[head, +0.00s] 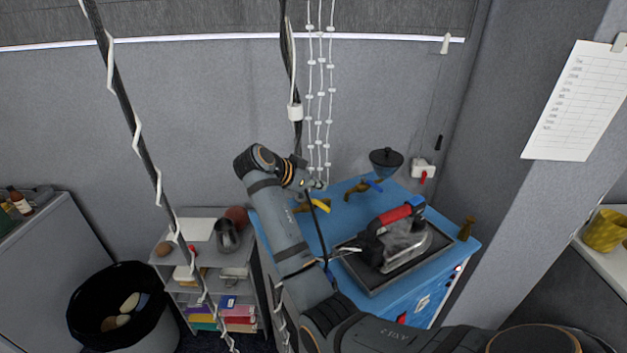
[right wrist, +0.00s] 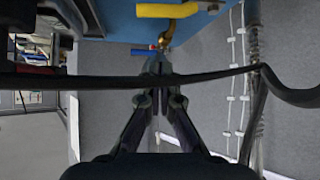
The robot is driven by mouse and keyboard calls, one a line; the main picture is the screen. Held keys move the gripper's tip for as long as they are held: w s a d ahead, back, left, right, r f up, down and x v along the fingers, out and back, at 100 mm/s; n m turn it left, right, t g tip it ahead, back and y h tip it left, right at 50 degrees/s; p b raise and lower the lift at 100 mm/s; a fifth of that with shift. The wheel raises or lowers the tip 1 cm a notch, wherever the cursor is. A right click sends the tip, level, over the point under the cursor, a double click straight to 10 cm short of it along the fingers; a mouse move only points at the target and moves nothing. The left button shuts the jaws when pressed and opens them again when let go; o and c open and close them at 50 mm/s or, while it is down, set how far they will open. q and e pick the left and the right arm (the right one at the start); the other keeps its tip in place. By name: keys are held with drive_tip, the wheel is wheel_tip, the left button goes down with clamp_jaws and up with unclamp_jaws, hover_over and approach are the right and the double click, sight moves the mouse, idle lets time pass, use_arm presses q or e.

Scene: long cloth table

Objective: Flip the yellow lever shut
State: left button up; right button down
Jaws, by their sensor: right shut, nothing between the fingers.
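The yellow lever (head: 321,205) sits on a brass valve on the blue cabinet top, near its left edge. In the right wrist view the yellow lever (right wrist: 165,10) lies near the top edge, joined to its brass valve (right wrist: 188,9). My right gripper (head: 318,184) is just behind the lever in the head view, apart from it as far as I can see. In the wrist view the right gripper (right wrist: 158,68) is shut and empty, its tips below the lever in the picture. My left gripper is not in view.
A second brass valve with a blue lever (head: 374,186) stands to the right, below a dark funnel (head: 386,158). A black cable (right wrist: 215,75) crosses the wrist view. White beaded strings (head: 320,95) hang behind.

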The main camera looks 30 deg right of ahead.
sight(322, 204)
drive_tip(key=s+d+r+p+x, duration=0.1)
drive_tip(key=p+x, duration=0.1)
drive_tip(key=x, duration=0.5)
drive_tip(key=a, duration=0.1)
drive_tip(key=a+f+p, duration=0.1)
drive_tip(key=a, duration=0.1)
drive_tip(key=a+p, duration=0.1)
drive_tip(key=shift+a+f, duration=0.35)
drive_tip(key=shift+f, duration=0.05)
drive_tip(key=shift+a+f, duration=0.2)
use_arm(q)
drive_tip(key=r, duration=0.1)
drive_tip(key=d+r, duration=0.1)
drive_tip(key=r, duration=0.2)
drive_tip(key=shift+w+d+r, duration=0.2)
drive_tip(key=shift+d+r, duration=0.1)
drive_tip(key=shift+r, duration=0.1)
use_arm(e)
drive_tip(key=shift+d+f, duration=0.1)
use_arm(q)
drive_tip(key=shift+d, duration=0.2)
use_arm(e)
drive_tip(key=shift+d, duration=0.1)
